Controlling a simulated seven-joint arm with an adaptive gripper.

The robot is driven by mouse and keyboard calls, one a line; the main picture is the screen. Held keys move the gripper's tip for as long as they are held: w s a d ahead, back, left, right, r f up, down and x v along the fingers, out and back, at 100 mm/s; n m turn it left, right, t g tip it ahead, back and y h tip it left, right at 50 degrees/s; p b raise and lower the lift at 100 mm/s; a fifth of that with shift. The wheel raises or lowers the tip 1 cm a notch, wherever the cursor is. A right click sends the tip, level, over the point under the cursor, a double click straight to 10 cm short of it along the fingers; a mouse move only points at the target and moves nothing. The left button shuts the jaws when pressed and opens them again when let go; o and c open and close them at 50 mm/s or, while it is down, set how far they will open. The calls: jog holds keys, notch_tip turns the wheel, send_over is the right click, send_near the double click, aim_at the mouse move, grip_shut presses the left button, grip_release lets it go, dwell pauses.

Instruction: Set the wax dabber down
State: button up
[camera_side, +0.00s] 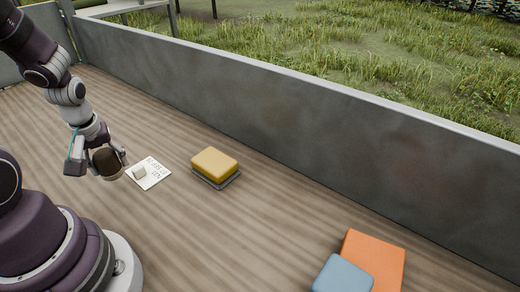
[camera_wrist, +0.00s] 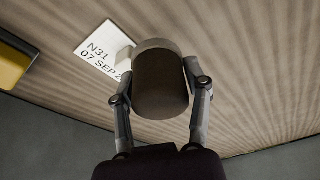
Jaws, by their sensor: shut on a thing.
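The wax dabber (camera_wrist: 160,88) is a dark brown cylinder with a paler band at its far end. My gripper (camera_side: 106,160) is shut on it, with one finger on each side in the wrist view. In the side view the dabber (camera_side: 107,163) is at the left, beside the near-left edge of a white printed card (camera_side: 155,179). It looks close to the boards, but I cannot tell whether it touches them. The card (camera_wrist: 92,46) also shows in the wrist view, partly hidden behind the dabber.
A small pale block (camera_side: 139,172) sits on the card. A yellow block (camera_side: 215,163) lies on a dark tray (camera_side: 231,181) to the right. Orange (camera_side: 378,262) and blue-grey (camera_side: 343,277) blocks are at lower right. A grey wall (camera_side: 300,115) runs behind; the middle boards are clear.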

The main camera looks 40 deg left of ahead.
jog(key=s+a+n, duration=0.1)
jog(key=a, duration=0.1)
jog(key=s+a+n, duration=0.1)
jog(key=s, duration=0.1)
jog(key=shift+a+n+g, duration=0.35)
jog(key=shift+n+g, duration=0.05)
jog(key=w+a, duration=0.2)
jog(key=a, duration=0.2)
jog(key=w+a+f, duration=0.1)
jog(key=w+a, duration=0.2)
jog(key=a, duration=0.1)
jog(key=w+a, duration=0.2)
jog(key=a, duration=0.2)
jog(key=shift+w+a+f, duration=0.15)
jog(key=shift+a+f, duration=0.05)
jog(key=shift+w+a+f, duration=0.1)
jog(key=shift+a+f, duration=0.15)
jog(key=shift+f, duration=1.5)
jog(key=shift+f, duration=0.1)
jog(key=o, duration=1.1)
